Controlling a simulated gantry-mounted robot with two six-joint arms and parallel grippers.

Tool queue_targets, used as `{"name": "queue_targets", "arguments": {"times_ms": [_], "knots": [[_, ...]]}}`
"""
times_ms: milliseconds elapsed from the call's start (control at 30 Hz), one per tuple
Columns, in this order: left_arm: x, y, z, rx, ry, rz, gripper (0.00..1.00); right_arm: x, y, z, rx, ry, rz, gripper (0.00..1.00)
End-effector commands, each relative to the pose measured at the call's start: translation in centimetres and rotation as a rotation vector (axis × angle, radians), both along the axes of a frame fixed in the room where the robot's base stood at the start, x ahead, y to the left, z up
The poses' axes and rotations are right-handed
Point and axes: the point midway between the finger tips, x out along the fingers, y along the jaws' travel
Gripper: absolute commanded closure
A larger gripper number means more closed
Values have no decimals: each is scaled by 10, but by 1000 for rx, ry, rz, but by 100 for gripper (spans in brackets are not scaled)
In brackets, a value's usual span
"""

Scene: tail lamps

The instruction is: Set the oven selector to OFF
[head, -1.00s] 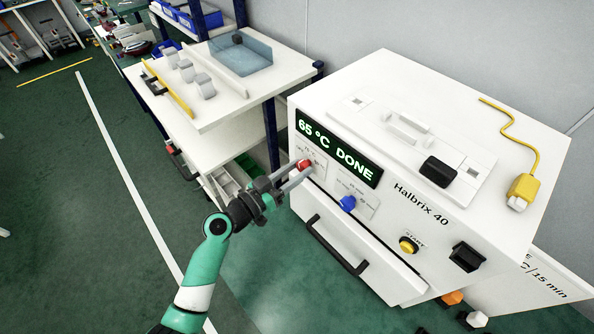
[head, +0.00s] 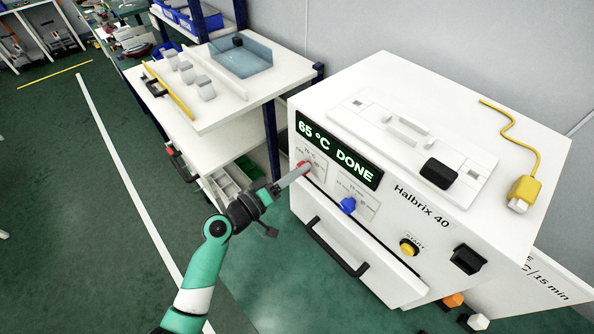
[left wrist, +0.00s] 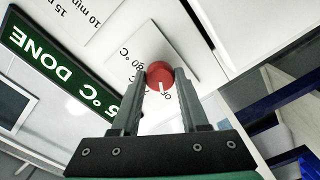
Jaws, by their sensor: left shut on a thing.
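The white oven (head: 450,110) has a front panel with a green-lit display (head: 338,150) reading "65 °C DONE". Below the display is a red selector knob (head: 300,164), largely covered by my gripper in the head view. My left gripper (head: 304,169) is shut on this knob, one finger on each side. The left wrist view shows the red knob (left wrist: 160,73) between the fingertips. My right gripper is not in view.
A blue knob (head: 348,205), a yellow START button (head: 408,247) and a black handle (head: 336,246) are on the oven front. A white shelf cart (head: 225,108) stands left of the oven. The green floor in front is clear.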

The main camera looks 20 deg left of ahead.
Motion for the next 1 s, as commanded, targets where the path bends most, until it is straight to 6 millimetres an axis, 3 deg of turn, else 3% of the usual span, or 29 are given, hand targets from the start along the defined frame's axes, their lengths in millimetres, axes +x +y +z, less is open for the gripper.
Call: {"name": "queue_targets", "arguments": {"times_ms": [533,567,700,1000], "knots": [[0,0,1,-29,11,0,100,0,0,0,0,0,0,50],[0,0,1,-29,11,0,52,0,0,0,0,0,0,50],[0,0,0,-28,11,0,27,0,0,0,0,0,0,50],[-1,0,0,-27,11,0,26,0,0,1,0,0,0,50]]}}
